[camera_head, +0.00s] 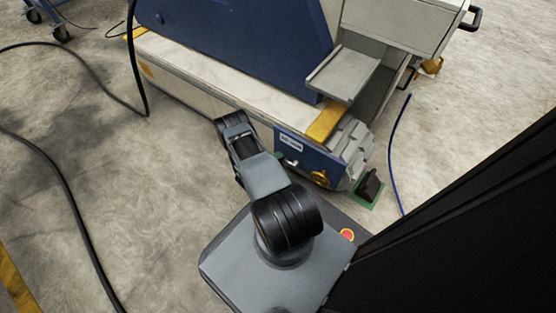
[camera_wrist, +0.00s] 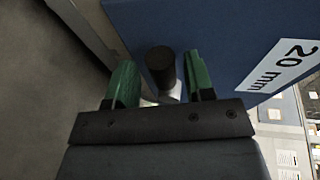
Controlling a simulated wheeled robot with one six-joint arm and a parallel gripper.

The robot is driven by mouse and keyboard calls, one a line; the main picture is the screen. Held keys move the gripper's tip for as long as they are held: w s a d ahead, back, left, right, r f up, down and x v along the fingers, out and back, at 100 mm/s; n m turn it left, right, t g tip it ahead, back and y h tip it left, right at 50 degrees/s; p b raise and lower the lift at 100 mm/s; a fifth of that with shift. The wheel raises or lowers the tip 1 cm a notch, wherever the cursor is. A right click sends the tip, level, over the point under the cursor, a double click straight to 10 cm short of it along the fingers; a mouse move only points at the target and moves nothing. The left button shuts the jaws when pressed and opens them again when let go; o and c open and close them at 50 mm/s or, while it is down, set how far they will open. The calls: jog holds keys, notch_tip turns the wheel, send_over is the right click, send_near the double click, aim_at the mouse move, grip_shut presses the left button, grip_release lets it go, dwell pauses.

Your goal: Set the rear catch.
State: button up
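A black knob on a pale metal stem (camera_wrist: 160,66) stands at the blue panel (camera_wrist: 212,38) in the wrist view; it may be the catch's handle, but no mark names it. My gripper (camera_wrist: 161,82) has two green fingers, one on each side of the knob. They stand apart with a narrow gap showing on each side, so it looks open. In the head view my gripper (camera_head: 278,157) is at the left part of the machine's blue end panel (camera_head: 307,160), close to a small pale lever (camera_head: 291,162). My arm hides part of the panel's left side.
A yellow handwheel (camera_head: 320,178) sits right of the lever. A white label reading "20 mm" (camera_wrist: 284,66) is on the panel. A black pedal (camera_head: 369,185) on a green mat stands on the floor at right. Black cables (camera_head: 75,195) cross the left floor.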

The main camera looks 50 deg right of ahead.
jog(key=shift+o, duration=0.4)
jog(key=shift+s, duration=0.1)
jog(key=p+v, duration=0.3)
jog(key=v, duration=1)
jog(key=shift+a+p, duration=0.35)
jog(key=shift+p, duration=0.05)
jog(key=shift+r, duration=0.1)
